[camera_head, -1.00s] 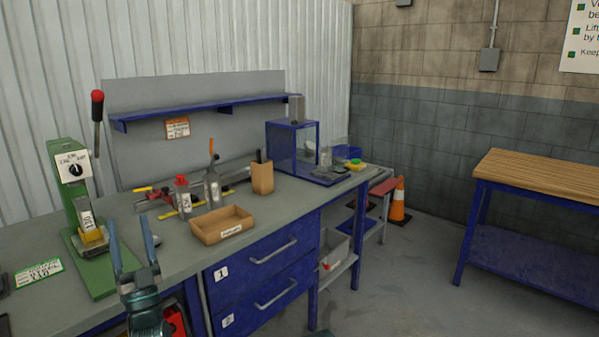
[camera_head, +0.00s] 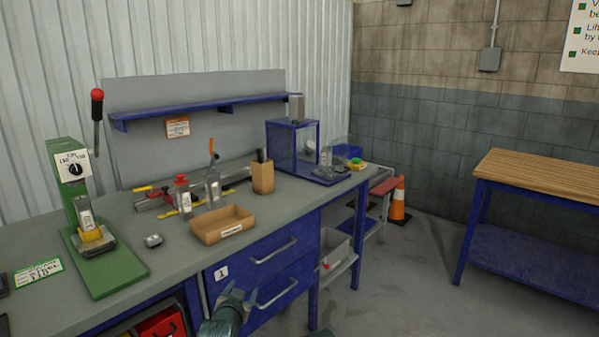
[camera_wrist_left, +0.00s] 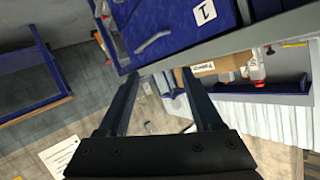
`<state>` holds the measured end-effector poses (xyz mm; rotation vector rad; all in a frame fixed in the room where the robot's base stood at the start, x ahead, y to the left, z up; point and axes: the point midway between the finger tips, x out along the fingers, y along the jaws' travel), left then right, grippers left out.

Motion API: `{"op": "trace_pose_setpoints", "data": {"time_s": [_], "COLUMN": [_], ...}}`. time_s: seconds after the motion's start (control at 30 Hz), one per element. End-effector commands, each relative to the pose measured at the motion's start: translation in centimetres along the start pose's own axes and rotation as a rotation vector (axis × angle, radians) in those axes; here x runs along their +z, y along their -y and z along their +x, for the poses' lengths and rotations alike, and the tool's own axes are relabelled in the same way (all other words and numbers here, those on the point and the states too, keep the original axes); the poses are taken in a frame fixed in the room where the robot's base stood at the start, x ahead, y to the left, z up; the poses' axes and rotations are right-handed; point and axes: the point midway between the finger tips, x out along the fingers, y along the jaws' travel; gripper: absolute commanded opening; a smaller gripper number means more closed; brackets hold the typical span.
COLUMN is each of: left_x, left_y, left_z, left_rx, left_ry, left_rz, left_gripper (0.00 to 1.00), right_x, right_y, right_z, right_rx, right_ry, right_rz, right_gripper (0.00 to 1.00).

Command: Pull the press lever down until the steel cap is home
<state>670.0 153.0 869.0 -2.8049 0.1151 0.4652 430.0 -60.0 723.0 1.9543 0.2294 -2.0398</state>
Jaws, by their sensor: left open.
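The green press (camera_head: 75,200) stands at the left of the bench. Its lever (camera_head: 97,118), a dark bar with a red knob, points up. A white dial plate is on the press head. Below the ram is a yellow piece (camera_head: 90,234) with a grey metal part by it; I cannot tell whether that part is the steel cap. A small grey metal piece (camera_head: 153,240) lies on the bench right of the press. My left gripper (camera_head: 236,293) is open and empty, in front of the drawers; its open fingers show in the left wrist view (camera_wrist_left: 163,82).
A cardboard tray (camera_head: 222,238), a red-topped bottle (camera_head: 182,187) and a brown holder (camera_head: 262,176) stand on the bench (camera_head: 160,275). Blue drawers (camera_head: 262,262) are below. A blue-framed box (camera_head: 293,145) stands at the far end. Bench space between press and tray is mostly clear.

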Motion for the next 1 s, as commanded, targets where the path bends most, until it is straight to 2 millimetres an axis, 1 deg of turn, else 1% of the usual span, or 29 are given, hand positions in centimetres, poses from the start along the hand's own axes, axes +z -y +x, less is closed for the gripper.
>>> {"op": "trace_pose_setpoints", "data": {"time_s": [0.03,0.13,0.2,0.27,0.3,0.33,0.4,0.5,0.6,0.73,0.77,0.8,0.97,1.0], "left_x": [1.7,5.7,8.4,10.4,11.6,12.4,13.9,15.6,16.7,17.8,16.5,15.6,12.8,11.9], "left_y": [-2.6,-6.8,-9.4,-11.2,-12.2,-12.8,-13.9,-14.9,-15.6,-16.1,-15.6,-15.3,-14.4,-14.2], "left_z": [-0.2,-1.6,-3.2,-4.9,-6.2,-7.1,-9.1,-11.9,-14.5,-17.8,-18.2,-18.4,-19.4,-19.7], "left_rx": [0.058,0.153,0.206,0.240,0.256,0.267,0.281,0.291,0.292,0.280,0.278,0.278,0.279,0.279], "left_ry": [0.095,0.311,0.464,0.589,0.667,0.721,0.836,0.975,1.099,1.247,1.245,1.242,1.239,1.239], "left_rz": [-0.005,-0.013,-0.011,-0.006,-0.002,0.002,0.013,0.030,0.049,0.077,0.073,0.072,0.071,0.071], "left_gripper": [0.67,0.67,0.67,0.67,0.67,0.67,0.67,0.67,0.67,0.67,0.67,0.67,0.67,0.67], "right_x": [0.0,0.0,0.0,0.0,0.0,0.0,0.0,0.0,0.0,0.0,0.1,0.1,0.3,0.4], "right_y": [0.0,0.0,0.0,0.0,0.0,0.0,0.0,0.0,0.0,0.0,-0.1,-0.2,-0.5,-0.6], "right_z": [0.0,0.0,0.0,0.0,0.0,0.0,0.0,0.0,0.0,0.0,-1.4,-2.3,-5.4,-6.4], "right_rx": [0.000,0.000,0.000,0.000,0.000,0.000,0.000,0.000,0.000,0.000,0.000,0.000,0.000,0.000], "right_ry": [0.000,0.000,0.000,0.000,0.000,0.000,0.000,0.000,0.000,0.000,0.000,0.000,0.000,0.000], "right_rz": [0.000,0.000,0.000,0.000,0.000,0.000,0.000,0.000,0.000,0.000,0.000,0.000,0.000,0.000], "right_gripper": [0.50,0.50,0.50,0.50,0.50,0.50,0.50,0.50,0.50,0.50,0.50,0.50,0.50,0.50]}}
